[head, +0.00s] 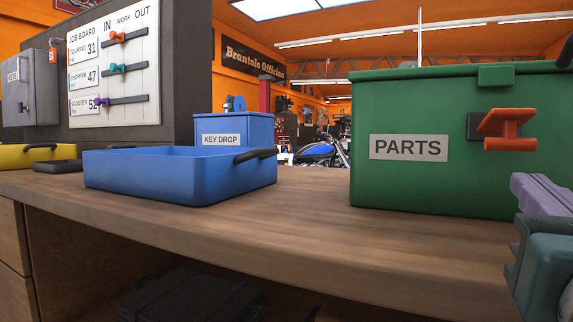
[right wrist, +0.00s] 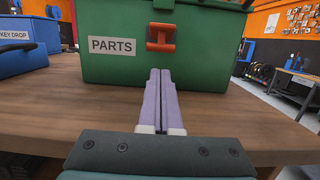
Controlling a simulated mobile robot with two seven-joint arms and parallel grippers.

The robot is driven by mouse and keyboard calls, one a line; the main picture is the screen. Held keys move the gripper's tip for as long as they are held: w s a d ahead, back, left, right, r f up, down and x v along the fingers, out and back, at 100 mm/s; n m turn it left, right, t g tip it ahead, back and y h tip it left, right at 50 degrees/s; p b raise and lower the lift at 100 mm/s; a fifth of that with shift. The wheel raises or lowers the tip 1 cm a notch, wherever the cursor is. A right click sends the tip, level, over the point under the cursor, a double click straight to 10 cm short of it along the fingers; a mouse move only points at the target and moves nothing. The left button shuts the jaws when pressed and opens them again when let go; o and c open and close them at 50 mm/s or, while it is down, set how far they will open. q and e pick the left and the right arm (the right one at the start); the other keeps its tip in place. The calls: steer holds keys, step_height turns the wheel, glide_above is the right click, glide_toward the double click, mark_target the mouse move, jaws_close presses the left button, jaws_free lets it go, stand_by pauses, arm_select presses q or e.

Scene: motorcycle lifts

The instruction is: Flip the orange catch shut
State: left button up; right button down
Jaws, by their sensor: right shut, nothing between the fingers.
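The orange catch (head: 508,129) is on the front of the green PARTS box (head: 400,185), on a dark plate at the upper right of the front. It also shows in the right wrist view (right wrist: 161,37), near the top of the box front (right wrist: 110,74). My right gripper (head: 528,184) is at the right edge of the head view, in front of and below the catch. In the right wrist view its pale purple fingers (right wrist: 160,74) are together and empty, pointing at the box below the catch, apart from the catch. My left gripper is not in view.
The box stands on a wooden bench (head: 300,215). A blue tray (head: 180,180) and the blue KEY DROP box (head: 234,128) stand to the left, with a yellow tray (head: 25,157) farther left. The bench in front of the green box is clear.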

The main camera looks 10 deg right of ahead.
steer(key=x, duration=0.5)
steer(key=shift+s+r+p, duration=0.1)
steer(key=shift+r+p, duration=0.3)
steer(key=shift+p, duration=0.6)
steer(key=shift+f+g+p, duration=0.1)
steer(key=shift+g+p, duration=0.2)
steer(key=shift+p, duration=0.05)
steer(key=r+y+p, duration=0.1)
steer(key=p, duration=0.4)
steer(key=shift+s+a+g, duration=0.15)
steer(key=shift+g, duration=0.15)
steer(key=shift+w+d+r+g+y+p, duration=0.35)
steer(key=shift+r+g+y+p, duration=0.95)
steer(key=shift+p, duration=5.75)
steer(key=shift+w+d+r+g+y+p, duration=0.35)
steer(key=shift+r+g+p, duration=1.55)
steer(key=shift+p, duration=5.15)
steer(key=shift+w+d+r+g+y+p, duration=0.1)
steer(key=shift+w+r+g+y+p, duration=0.85)
steer(key=shift+p, duration=6.1)
